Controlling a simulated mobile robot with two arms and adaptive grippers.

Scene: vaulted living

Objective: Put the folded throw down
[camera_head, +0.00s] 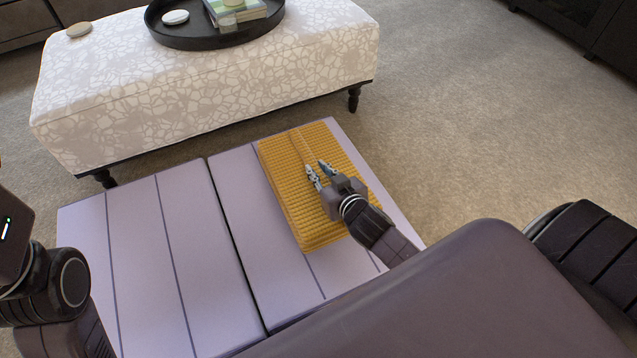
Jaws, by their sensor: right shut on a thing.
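The folded throw (290,186) is a yellow, waffle-textured block. It lies flat on the right part of a pale lilac surface (140,265) with dark stripes, close in front of me. My right gripper (318,172) is over the middle of the throw, its fingertips at the throw's top face. It is shut on the throw, though the pinched fabric is hard to make out. My left arm is at the left edge, and its gripper's fingers are out of view.
A patterned white ottoman (210,75) on dark legs stands beyond the lilac surface. A round black tray (180,37) on it holds books (250,14) and a white object (175,17). Bare carpet (480,130) lies to the right. A dark cabinet is at the upper right.

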